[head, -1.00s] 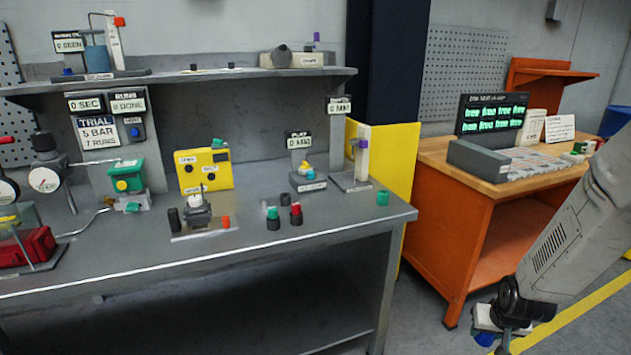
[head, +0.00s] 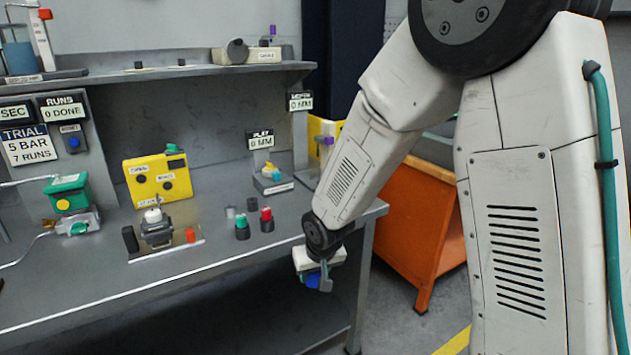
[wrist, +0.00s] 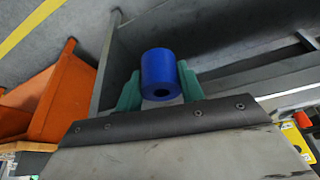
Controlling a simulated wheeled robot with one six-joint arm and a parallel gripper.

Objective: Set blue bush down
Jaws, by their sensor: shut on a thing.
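The blue bush (wrist: 159,66) is a short blue cylinder with a dark hole in its end. In the wrist view it sits between the two green fingers of my gripper (wrist: 160,88), which are shut on it. In the head view my gripper (head: 320,282) hangs at the grey bench's (head: 185,262) front edge near its right corner, with a bit of the blue bush (head: 312,281) showing. It appears just off the bench top, over the floor side; its exact depth and height I cannot tell.
On the bench, a red-topped piece (head: 266,220) and a green-topped piece (head: 242,228) stand left of my gripper. A plate with a valve body (head: 156,230) and a yellow box (head: 160,178) stand farther left. An orange workbench (head: 428,220) is behind my arm.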

